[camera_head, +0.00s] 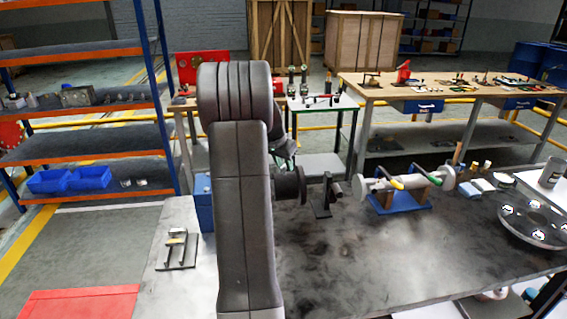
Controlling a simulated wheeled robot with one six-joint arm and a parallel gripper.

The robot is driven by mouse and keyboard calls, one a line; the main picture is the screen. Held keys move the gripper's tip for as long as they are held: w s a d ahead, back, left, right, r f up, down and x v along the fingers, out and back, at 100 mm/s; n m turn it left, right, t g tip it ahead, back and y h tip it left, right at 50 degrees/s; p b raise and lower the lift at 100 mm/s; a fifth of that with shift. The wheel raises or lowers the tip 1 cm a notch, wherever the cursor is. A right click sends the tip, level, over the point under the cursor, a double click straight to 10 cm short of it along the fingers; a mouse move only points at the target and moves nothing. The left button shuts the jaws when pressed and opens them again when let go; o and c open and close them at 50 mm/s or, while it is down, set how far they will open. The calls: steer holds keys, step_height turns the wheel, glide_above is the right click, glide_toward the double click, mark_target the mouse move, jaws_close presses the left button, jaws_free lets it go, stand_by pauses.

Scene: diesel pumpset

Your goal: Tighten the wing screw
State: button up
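I cannot pick out the wing screw for certain in the head view. My own large grey arm stands upright across the middle of the picture and hides part of the workbench (400,265). My gripper cannot be made out; the end of the arm is behind its near link. A black cylindrical part (289,184) shows just right of the arm. Beside it is a small dark stand (320,205) with a short rod. A blue cradle (398,203) holds a grey shaft-like part with green and yellow handles.
A small metal fixture on a dark plate (177,252) is left of my arm. A round flanged disc (534,222) and a grey cup (551,172) are at the right. The bench front is clear. A blue-orange shelf (85,145) stands left; a wooden tool table (440,88) stands behind.

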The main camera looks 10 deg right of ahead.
jaws_close()
steer(key=shift+m+b, duration=0.3)
steer(key=shift+m, duration=0.1)
steer(key=m+g+b, duration=0.1)
steer(key=m, duration=0.1)
steer(key=shift+w+f+m+h, duration=0.1)
steer(key=shift+m+h, duration=0.2)
steer(key=shift+w+a+m+g+h, duration=0.15)
steer(key=shift+m+g, duration=0.35)
steer(key=shift+m, duration=0.75)
steer(key=shift+s+d+m+g+h, duration=0.1)
steer(key=shift+m+g+h, duration=0.3)
steer(key=shift+m, duration=0.85)
steer(key=shift+o, duration=0.4)
jaws_free()
